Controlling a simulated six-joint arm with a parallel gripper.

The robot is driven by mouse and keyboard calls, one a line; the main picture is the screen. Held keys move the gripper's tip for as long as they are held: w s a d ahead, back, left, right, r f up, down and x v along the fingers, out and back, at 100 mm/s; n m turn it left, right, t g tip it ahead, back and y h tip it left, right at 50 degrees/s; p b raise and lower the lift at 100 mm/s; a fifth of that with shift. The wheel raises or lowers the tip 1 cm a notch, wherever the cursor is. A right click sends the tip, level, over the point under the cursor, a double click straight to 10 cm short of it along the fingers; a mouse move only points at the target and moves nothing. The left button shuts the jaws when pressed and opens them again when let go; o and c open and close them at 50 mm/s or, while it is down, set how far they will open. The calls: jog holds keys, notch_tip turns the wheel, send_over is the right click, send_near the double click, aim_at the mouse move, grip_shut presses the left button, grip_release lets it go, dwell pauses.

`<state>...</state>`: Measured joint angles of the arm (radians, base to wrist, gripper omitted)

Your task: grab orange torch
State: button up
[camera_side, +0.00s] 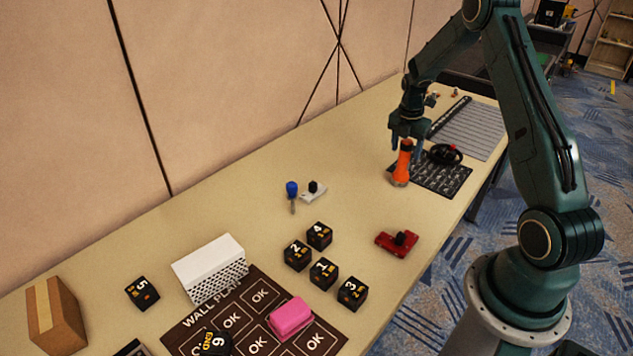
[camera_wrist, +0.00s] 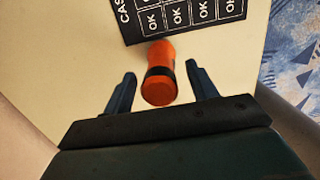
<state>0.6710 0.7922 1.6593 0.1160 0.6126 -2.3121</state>
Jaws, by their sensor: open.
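The orange torch (camera_side: 402,165) stands upright on the table at the edge of a dark mat, with a black band near its top. In the wrist view the torch (camera_wrist: 160,80) is seen from above, between the two fingers. My gripper (camera_side: 407,140) is open and points down over the torch's upper end. In the wrist view my gripper (camera_wrist: 160,82) has a finger on each side of the torch, with a gap visible on both sides. The torch's top is partly hidden by the fingers in the side view.
The dark mat (camera_wrist: 185,14) with OK squares lies beside the torch. A black round object (camera_side: 445,154) is close on the right. The table (camera_side: 345,150) between is clear.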

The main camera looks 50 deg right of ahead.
jog(key=shift+d+f, duration=0.15)
jog(key=shift+f, duration=0.65)
grip_shut()
